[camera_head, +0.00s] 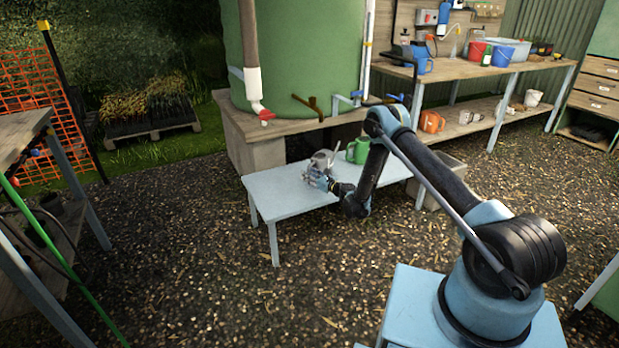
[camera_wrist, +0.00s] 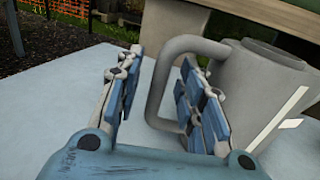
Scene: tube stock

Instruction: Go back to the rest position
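My gripper (camera_head: 317,179) is at the low pale-blue table (camera_head: 290,203), in front of a grey jug (camera_head: 322,159). In the wrist view my gripper (camera_wrist: 161,64) has its two blue-padded fingers apart. The grey jug (camera_wrist: 262,85) fills the right side, with a pale stripe on its wall. Its loop handle (camera_wrist: 157,98) stands between the fingers, nearer the right one. A gap shows between the left finger and the handle. Whether the right finger touches the jug cannot be told. The jug appears to stand upright on the table.
A green jug (camera_head: 358,151) stands right of the grey one. Behind the table is a large green tank (camera_head: 300,60) on a plinth with a tap. A grey crate (camera_head: 445,163) is at the table's right end. A workbench (camera_head: 450,70) stands back right; open gravel lies in front.

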